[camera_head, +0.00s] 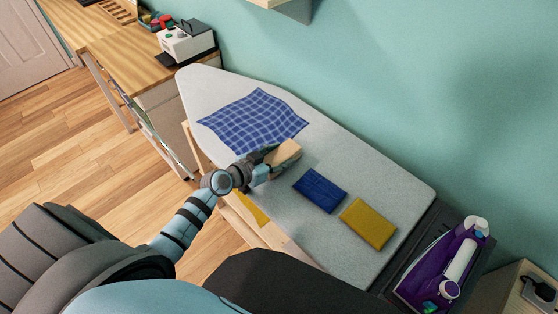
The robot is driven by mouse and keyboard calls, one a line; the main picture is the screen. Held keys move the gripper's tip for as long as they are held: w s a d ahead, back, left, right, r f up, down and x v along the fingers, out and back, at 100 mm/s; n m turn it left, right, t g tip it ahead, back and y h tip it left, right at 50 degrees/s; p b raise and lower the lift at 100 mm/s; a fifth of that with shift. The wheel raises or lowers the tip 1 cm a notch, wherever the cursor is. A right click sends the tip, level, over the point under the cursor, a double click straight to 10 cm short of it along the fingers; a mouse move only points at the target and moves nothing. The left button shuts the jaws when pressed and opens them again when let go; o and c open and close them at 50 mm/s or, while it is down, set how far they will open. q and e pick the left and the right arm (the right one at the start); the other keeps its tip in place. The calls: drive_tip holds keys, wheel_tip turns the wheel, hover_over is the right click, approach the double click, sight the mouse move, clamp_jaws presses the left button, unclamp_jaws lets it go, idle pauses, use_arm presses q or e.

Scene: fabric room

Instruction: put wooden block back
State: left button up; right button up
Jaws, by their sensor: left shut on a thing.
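The wooden block (287,152) is light tan and sits at the tip of my left gripper (271,158), over the middle of the grey ironing board (375,175). My left gripper is shut on the block; its fingers partly cover the block's left side. I cannot tell whether the block touches the board. My right gripper is not in view.
A blue checked cloth (254,121) lies flat on the board behind the block. A folded blue cloth (320,190) and a folded yellow cloth (368,223) lie to the right. A purple iron (440,262) stands at the board's right end.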

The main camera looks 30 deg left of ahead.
use_arm(q)
drive_tip(key=shift+w, duration=0.1)
drive_tip(key=shift+f, duration=0.1)
drive_tip(key=o, duration=1.4)
drive_tip(key=shift+r+p, duration=0.35)
drive_tip(key=p+v, duration=0.1)
drive_tip(key=v, duration=1.1)
drive_tip(key=shift+f, duration=0.15)
